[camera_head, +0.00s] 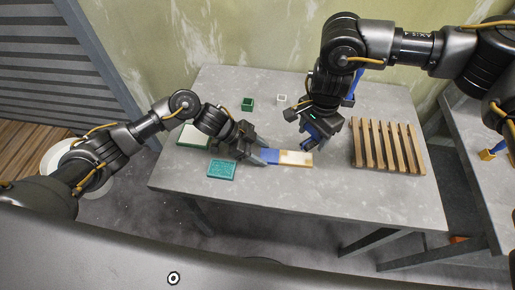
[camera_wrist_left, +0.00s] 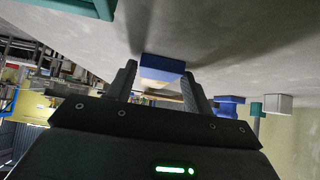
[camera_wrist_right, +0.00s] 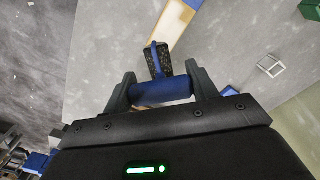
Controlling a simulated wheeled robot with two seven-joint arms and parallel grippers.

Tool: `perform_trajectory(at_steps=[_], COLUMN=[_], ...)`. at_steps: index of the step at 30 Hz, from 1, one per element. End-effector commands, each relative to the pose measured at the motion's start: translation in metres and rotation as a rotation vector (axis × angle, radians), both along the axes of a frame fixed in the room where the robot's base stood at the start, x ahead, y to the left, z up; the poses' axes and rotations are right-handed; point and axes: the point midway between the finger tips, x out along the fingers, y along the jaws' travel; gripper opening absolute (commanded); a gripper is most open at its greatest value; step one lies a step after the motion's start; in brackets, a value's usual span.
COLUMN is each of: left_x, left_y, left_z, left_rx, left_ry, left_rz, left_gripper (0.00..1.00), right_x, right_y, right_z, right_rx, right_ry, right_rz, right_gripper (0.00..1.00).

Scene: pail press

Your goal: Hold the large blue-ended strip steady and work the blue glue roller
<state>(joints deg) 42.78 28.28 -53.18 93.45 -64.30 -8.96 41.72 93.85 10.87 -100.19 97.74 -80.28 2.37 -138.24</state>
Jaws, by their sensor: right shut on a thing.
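The strip lies flat on the grey table, with a blue end (camera_head: 270,156) on the left and a cream and tan part (camera_head: 297,158) on the right. My left gripper (camera_head: 262,155) is low over the table at the blue end. In the left wrist view, the blue end (camera_wrist_left: 162,68) shows between its spread fingertips; I see no clear contact. My right gripper (camera_head: 312,140) is shut on the blue handle (camera_wrist_right: 162,91) of the glue roller, above the strip's right part. The dark speckled roller head (camera_wrist_right: 159,64) points towards the strip (camera_wrist_right: 172,28). Whether it touches is unclear.
A teal tray (camera_head: 221,169) and a green-edged white pad (camera_head: 193,137) lie near my left arm. A small green cup (camera_head: 248,104) and a white cup (camera_head: 281,98) stand at the back. A wooden slatted rack (camera_head: 387,147) takes up the right side. The front middle is clear.

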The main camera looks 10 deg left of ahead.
Motion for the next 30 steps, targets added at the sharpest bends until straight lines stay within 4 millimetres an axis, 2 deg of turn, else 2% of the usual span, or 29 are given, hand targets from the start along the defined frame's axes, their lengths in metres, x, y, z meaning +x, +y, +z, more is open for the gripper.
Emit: perform_trajectory(at_steps=[1, 3, 4, 5, 6, 15, 30], left_x=[0.0002, 0.0002, 0.0002, 0.0003, 0.0004, 0.0005, 0.0002], left_y=[0.0002, 0.0004, 0.0003, 0.0004, 0.0003, 0.0005, 0.0004], left_z=[0.0002, 0.0003, 0.0004, 0.0005, 0.0007, 0.0008, -0.0006], left_rx=[0.000, 0.000, 0.000, 0.000, -0.001, -0.001, 0.000], left_ry=[0.000, 0.000, 0.000, 0.000, -0.001, -0.001, 0.000], left_rz=[0.000, 0.000, 0.000, 0.000, 0.001, 0.001, 0.000], left_gripper=[0.44, 0.35, 0.34, 0.34, 0.41, 0.03, 0.03], right_x=[0.0001, 0.0001, 0.0001, 0.0001, 0.0001, 0.0001, 0.0001], right_y=[0.0001, 0.0001, 0.0001, 0.0001, 0.0001, 0.0001, 0.0001], right_z=[0.0001, 0.0001, 0.0001, 0.0001, 0.0002, 0.0002, 0.0001], right_rx=[0.000, 0.000, 0.000, 0.000, 0.000, 0.000, 0.000], right_ry=[0.000, 0.000, 0.000, 0.000, 0.000, 0.000, 0.000], right_rz=[0.000, 0.000, 0.000, 0.000, 0.000, 0.000, 0.000], right_gripper=[0.40, 0.40, 0.40, 0.40, 0.40, 0.40, 0.40])
